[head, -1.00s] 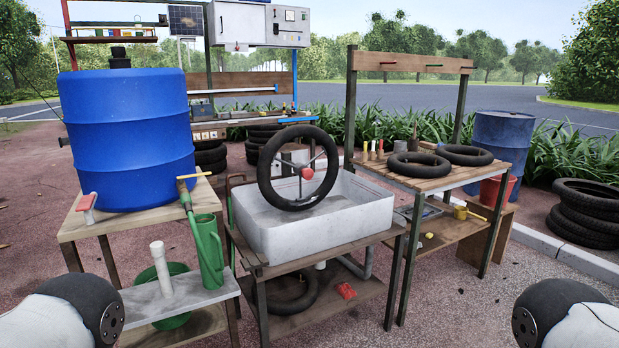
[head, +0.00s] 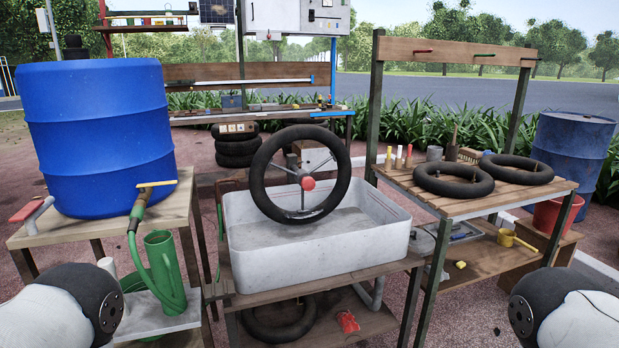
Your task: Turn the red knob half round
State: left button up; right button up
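The tyre stands upright in a white rectangular basin (head: 318,246). No other round red knob is clear to me in the head view. Rounded black-and-white parts of my own arms show at the lower left and lower right edges. Neither gripper is in view, so I cannot see whether they are open or shut.
A blue barrel (head: 97,140) stands on a wooden table at the left, with a red-handled tool (head: 32,209) and a yellow-handled tap (head: 157,184). A slatted table (head: 510,198) at the right holds inner tubes. Paving is open at the lower right.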

aim_at(308, 184)
jog(key=i+l+u, duration=0.1)
jog(key=l, duration=0.25)
jog(key=i+l+u, duration=0.1)
jog(key=i+l, duration=0.15)
jog(key=i+l+u, duration=0.1)
jog(key=l, duration=0.35)
jog(key=i+l+u, duration=0.1)
jog(key=l, duration=0.3)
jog(key=i, duration=0.1)
